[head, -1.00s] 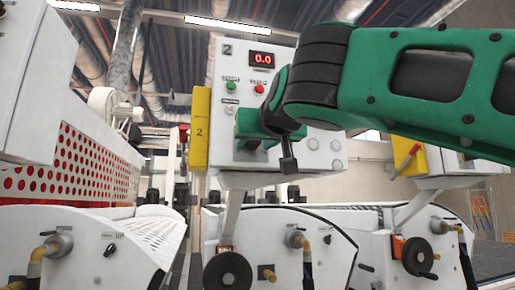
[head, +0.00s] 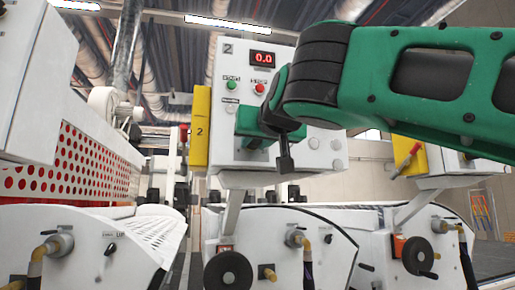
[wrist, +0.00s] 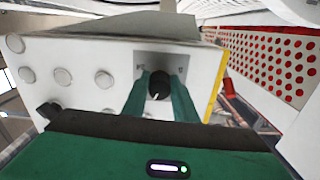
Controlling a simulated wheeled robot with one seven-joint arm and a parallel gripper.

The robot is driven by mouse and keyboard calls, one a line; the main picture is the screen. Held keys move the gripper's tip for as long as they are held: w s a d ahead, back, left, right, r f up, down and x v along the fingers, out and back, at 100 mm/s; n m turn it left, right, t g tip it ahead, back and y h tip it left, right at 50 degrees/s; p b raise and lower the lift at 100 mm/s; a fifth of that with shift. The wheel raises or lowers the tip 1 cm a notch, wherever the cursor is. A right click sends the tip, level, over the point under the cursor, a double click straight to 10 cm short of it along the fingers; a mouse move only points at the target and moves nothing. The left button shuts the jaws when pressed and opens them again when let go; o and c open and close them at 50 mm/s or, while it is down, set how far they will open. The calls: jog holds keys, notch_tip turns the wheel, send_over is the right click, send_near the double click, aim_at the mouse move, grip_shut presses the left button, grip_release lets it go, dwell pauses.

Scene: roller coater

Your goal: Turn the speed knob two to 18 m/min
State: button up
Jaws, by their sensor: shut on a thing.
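The white control panel marked 2 (head: 228,75) faces me in the head view, and its red display (head: 263,58) reads 0.0. The speed knob (wrist: 159,85) is a round black knob on a grey plate in the wrist view. My gripper (wrist: 159,92) is shut on the knob, with one green finger on each side of it. In the head view my gripper (head: 248,130) is in front of the lower left part of the panel and hides the knob. The knob's pointer and exact setting cannot be read.
A green button (head: 232,85) and a red button (head: 260,89) sit above my gripper. A yellow plate marked 2 (head: 200,128) stands at the panel's left edge. White rollers' housings with a black handwheel (head: 228,271) lie below.

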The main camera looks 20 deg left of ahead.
jog(key=o, duration=1)
jog(key=shift+w+d, duration=0.1)
jog(key=shift+d, duration=0.1)
jog(key=shift+o, duration=0.2)
jog(key=shift+a, duration=0.1)
jog(key=shift+s, duration=0.25)
jog(key=v, duration=1)
jog(key=shift+d, duration=0.25)
jog(key=shift+f, duration=0.1)
